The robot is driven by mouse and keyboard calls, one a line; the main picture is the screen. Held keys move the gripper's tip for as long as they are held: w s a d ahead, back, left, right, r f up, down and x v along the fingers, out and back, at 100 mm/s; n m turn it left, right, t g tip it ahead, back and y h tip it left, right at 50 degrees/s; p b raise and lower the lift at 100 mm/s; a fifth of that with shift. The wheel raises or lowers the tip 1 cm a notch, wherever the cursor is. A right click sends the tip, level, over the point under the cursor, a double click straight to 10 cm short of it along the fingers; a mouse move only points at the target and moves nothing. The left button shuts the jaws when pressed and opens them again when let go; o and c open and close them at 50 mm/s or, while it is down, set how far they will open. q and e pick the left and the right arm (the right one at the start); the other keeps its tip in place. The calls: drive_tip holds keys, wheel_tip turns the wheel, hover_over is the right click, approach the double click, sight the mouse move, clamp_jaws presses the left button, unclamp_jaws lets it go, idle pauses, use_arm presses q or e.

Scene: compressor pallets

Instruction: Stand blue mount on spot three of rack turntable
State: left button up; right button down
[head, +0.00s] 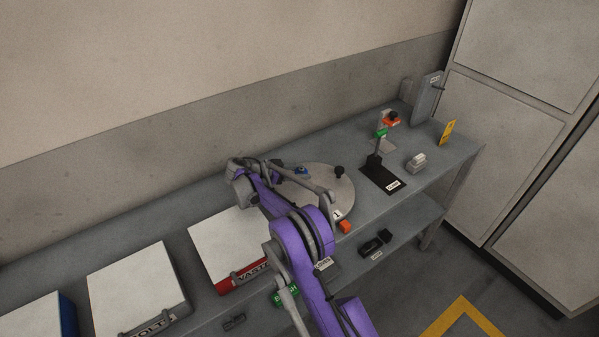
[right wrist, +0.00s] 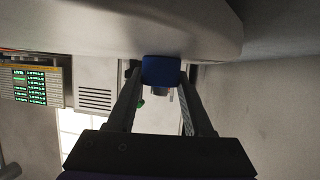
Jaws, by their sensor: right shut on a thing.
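The rack turntable (head: 322,183) is a pale grey disc on the bench in the head view, with a black knob-like piece (head: 339,172) on it and a label "1" at its front rim. My right gripper (head: 299,169) is at the turntable's far left part, partly hidden by my purple arm. It is shut on the blue mount (head: 303,171). In the right wrist view the blue mount (right wrist: 161,71) sits between the fingertips, close against the grey disc edge (right wrist: 120,35). I cannot tell whether it touches the disc. Spot three's label is not readable. My left gripper is not in view.
An orange block (head: 345,227) lies by the turntable's front edge. A black-based stand (head: 381,176), a grey block (head: 416,162) and a yellow sign (head: 447,132) stand to the right. White-lidded bins (head: 137,287) line the left. A wall rises behind.

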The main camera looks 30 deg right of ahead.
drive_tip(key=shift+f, duration=0.15)
drive_tip(key=shift+c, duration=1.5)
unclamp_jaws()
drive_tip(key=shift+r, duration=0.2)
drive_tip(key=s+v, duration=0.1)
drive_tip(key=v, duration=1)
drive_tip(key=s+r+n+t+y, duration=0.2)
drive_tip(key=s+r+n+y, duration=0.2)
drive_tip(key=s+r+n, duration=0.25)
drive_tip(key=s+a+f+n+t+y, duration=0.1)
drive_tip(key=s+a+f+n+y, duration=0.1)
drive_tip(key=s, duration=0.8)
drive_tip(key=s+a+f+n+t+y, duration=0.2)
drive_tip(key=s+a+n+y, duration=0.2)
drive_tip(key=s, duration=0.6)
drive_tip(key=s+a+f+n+t+y, duration=0.1)
drive_tip(key=s+a+f+n+y, duration=0.1)
drive_tip(key=s+n, duration=0.4)
drive_tip(key=s+a+y, duration=0.1)
drive_tip(key=s+a, duration=0.1)
drive_tip(key=s, duration=0.2)
drive_tip(key=shift+s+a+t+y, duration=0.2)
drive_tip(key=shift+s+t+y, duration=0.1)
